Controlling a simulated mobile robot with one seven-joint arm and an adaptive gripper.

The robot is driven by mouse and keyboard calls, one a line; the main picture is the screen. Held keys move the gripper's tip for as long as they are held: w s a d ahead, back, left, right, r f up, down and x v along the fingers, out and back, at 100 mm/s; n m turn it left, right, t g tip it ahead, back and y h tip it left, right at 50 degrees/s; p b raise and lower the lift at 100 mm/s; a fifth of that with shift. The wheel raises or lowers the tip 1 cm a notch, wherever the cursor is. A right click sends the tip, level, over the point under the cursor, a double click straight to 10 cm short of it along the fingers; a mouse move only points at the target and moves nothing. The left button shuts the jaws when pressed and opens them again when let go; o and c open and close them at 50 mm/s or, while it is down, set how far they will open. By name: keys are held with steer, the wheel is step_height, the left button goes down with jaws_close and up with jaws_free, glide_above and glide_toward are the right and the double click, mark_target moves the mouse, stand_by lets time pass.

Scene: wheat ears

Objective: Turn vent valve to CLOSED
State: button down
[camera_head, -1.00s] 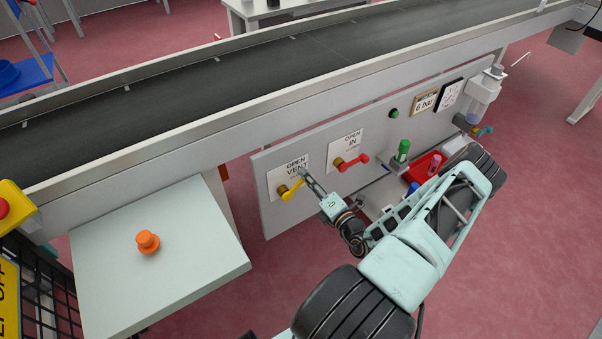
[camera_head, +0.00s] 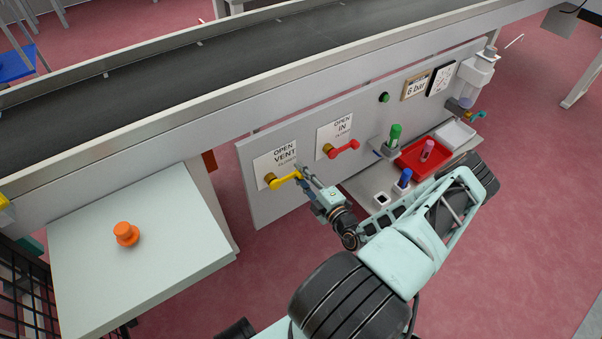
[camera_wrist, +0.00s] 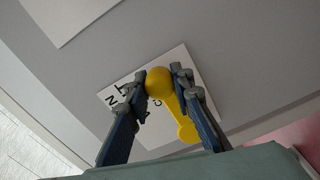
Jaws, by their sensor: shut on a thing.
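The yellow vent valve handle (camera_head: 284,178) sits on the upright grey panel, over a white label (camera_head: 277,158) reading OPEN at the top and VENT below. The lever points to the right and slightly up from its hub. My gripper (camera_head: 304,174) is at the free end of the lever. In the wrist view the yellow handle (camera_wrist: 160,84) has its round end between the fingertips of my gripper (camera_wrist: 159,76), which are shut on it. Part of the label lettering is hidden behind the fingers.
A red valve handle (camera_head: 343,149) is close by on the right, under an OPEN IN label. A red tray (camera_head: 408,161) and coloured pegs stand on a low shelf further right. A pale table (camera_head: 140,255) with an orange knob (camera_head: 126,234) is at left.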

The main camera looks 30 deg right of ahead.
stand_by(0.4)
steer(key=c, duration=1.7)
jaws_free()
steer(key=shift+f, duration=0.1)
steer(key=shift+o, duration=0.2)
step_height(320, 180, up, 10)
steer(key=shift+r, duration=0.1)
steer(key=shift+s, duration=0.15)
steer(key=s+p, duration=0.3)
steer(key=s, duration=0.9)
steer(key=shift+d, duration=0.2)
